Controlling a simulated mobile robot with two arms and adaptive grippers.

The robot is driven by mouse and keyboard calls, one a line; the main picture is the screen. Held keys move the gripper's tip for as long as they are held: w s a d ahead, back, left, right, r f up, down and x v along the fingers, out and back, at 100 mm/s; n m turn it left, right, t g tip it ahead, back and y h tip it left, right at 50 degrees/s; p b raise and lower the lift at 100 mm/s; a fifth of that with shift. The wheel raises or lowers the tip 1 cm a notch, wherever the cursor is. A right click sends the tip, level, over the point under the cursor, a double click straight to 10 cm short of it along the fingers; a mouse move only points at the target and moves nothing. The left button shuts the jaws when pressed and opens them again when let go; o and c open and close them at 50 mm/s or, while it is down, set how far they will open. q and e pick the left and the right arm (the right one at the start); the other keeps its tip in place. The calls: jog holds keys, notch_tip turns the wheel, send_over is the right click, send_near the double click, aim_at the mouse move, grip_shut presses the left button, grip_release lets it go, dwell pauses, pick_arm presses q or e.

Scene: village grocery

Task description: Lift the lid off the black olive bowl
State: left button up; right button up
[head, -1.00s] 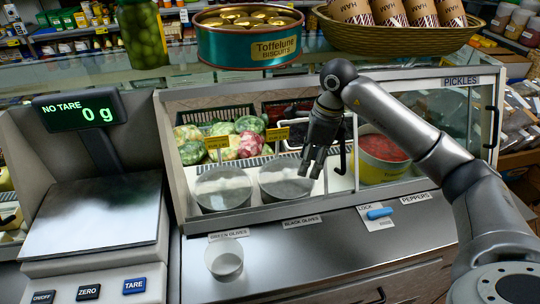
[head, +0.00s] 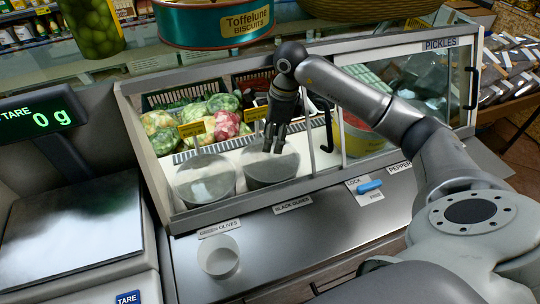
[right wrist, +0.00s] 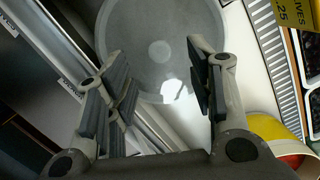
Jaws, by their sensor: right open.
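The black olive bowl (head: 270,176) stands in the glass-fronted display case, behind the label "BLACK OLIVES" (head: 293,204). Its pale grey round lid is on it; in the right wrist view the lid (right wrist: 150,25) fills the upper middle, with a small lighter knob (right wrist: 159,51) at its centre. My right gripper (head: 274,150) points down over the lid, inside the case. In the right wrist view its open, empty fingers (right wrist: 165,90) are spread on either side below the knob, and I cannot tell the gap to the lid. My left gripper is not in view.
A similar lidded bowl, green olives (head: 206,185), stands close on the left. A red-filled tub (head: 360,140) is on the right behind a case divider. The case's front frame (head: 250,203) runs before the bowls. A small white cup (head: 218,257) stands on the steel counter.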

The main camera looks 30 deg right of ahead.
aim_at(272, 152)
jog(key=f, duration=0.1)
jog(key=f+p, duration=0.1)
jog(key=f, duration=0.2)
jog(key=shift+a+f+p, duration=0.1)
jog(key=shift+a+p, duration=0.15)
jog(key=shift+p, duration=0.05)
jog(key=shift+w+f, duration=0.2)
jog(key=shift+f, duration=0.35)
grip_shut()
jog(key=shift+r, duration=0.1)
